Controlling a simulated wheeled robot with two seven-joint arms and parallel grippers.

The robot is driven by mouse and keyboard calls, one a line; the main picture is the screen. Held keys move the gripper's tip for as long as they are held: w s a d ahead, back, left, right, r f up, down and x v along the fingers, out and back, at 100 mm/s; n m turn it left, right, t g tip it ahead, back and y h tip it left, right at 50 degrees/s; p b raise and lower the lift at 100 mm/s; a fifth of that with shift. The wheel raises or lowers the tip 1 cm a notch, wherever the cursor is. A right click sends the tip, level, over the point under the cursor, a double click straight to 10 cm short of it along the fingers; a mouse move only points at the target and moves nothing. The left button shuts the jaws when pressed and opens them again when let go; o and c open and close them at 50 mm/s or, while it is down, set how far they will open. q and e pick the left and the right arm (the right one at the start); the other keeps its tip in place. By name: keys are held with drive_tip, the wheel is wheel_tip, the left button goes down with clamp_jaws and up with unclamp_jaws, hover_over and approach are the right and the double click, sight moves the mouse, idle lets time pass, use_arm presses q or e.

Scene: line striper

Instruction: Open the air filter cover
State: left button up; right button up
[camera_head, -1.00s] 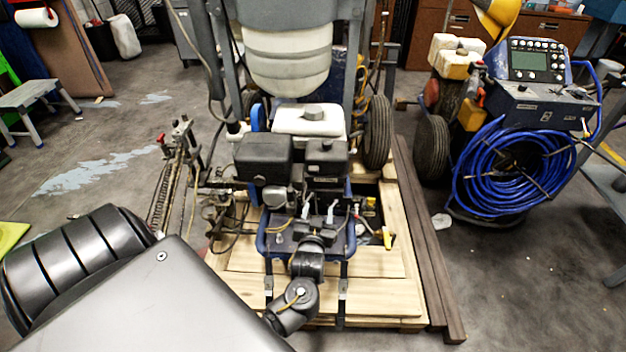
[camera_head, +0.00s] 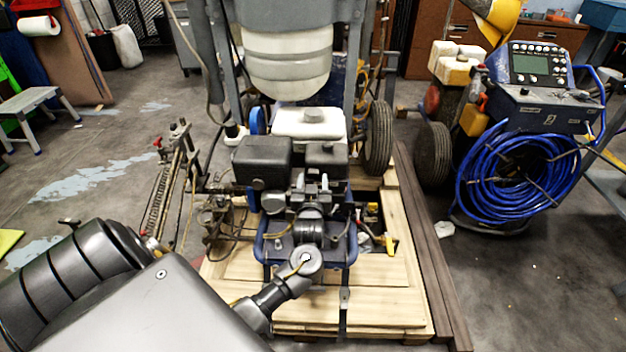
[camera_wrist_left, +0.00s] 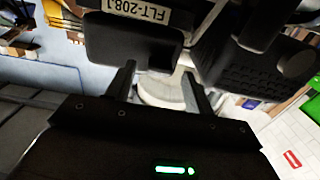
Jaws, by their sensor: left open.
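Two black housings sit side by side on the engine, a larger left one (camera_head: 262,162) and a smaller right one (camera_head: 327,158). In the left wrist view, a dark housing (camera_wrist_left: 135,42) carries a label (camera_wrist_left: 138,16) that reads about "FLT-208". I cannot tell which head-view housing that is. My left gripper (camera_head: 312,184) is open in front of the engine, near the smaller housing. In the left wrist view its two fingers (camera_wrist_left: 160,85) are apart, with nothing seen between them but a pale blurred shape behind. Contact cannot be told. My right gripper is out of view.
A white tank (camera_head: 310,124) stands behind the housings. The engine rests over a wooden pallet (camera_head: 390,290). A ribbed dark housing (camera_wrist_left: 265,75) is at right in the left wrist view.

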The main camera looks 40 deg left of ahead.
use_arm(q)
drive_tip(key=shift+x, duration=0.85)
drive_tip(key=shift+c, duration=0.3)
clamp_jaws()
